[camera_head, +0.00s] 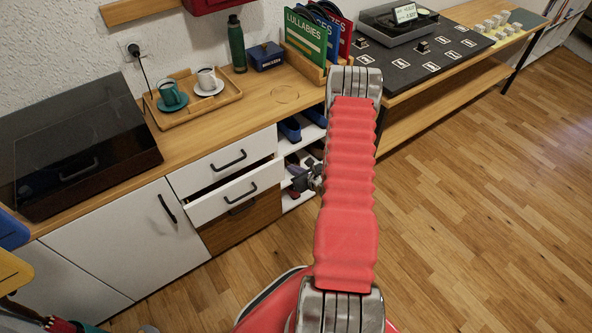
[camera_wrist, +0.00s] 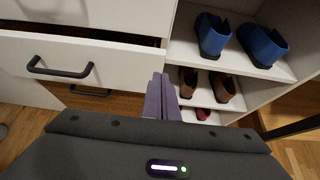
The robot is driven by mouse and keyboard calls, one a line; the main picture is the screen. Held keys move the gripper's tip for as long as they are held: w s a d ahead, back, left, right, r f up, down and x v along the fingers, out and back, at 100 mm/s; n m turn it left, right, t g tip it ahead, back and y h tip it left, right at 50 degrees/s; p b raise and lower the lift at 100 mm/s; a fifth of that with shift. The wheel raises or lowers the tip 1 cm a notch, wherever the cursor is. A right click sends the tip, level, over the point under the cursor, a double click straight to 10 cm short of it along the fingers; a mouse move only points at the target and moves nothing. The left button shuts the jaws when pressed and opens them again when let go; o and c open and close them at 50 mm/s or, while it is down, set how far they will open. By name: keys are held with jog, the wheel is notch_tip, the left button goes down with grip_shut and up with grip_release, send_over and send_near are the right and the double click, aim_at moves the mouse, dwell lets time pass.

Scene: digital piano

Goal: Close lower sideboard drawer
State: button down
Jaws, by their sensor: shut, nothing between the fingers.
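The sideboard's lower white drawer (camera_head: 222,203) is pulled partway out, with a dark gap above its front edge. It also shows in the wrist view (camera_wrist: 115,65), with its black handle (camera_wrist: 60,70) at the left. The upper white drawer (camera_head: 205,170) sits flush above it. My gripper (camera_wrist: 160,98) is shut and empty. In the wrist view its fingertips are just right of the lower drawer's front, before the open shelves; I cannot tell whether they touch the drawer. In the head view my gripper (camera_head: 306,177) is partly hidden behind my red arm.
Below the drawer is a brown wooden front (camera_head: 232,228) with a dark handle. To the right are open shelves holding blue shoes (camera_wrist: 212,35) and brown shoes (camera_wrist: 223,87). A white door (camera_head: 140,245) is at the left. The wooden floor (camera_head: 480,230) at the right is clear.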

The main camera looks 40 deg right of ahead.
jog(key=v, duration=1)
jog(key=c, duration=2.5)
grip_release()
jog(key=shift+r, duration=0.1)
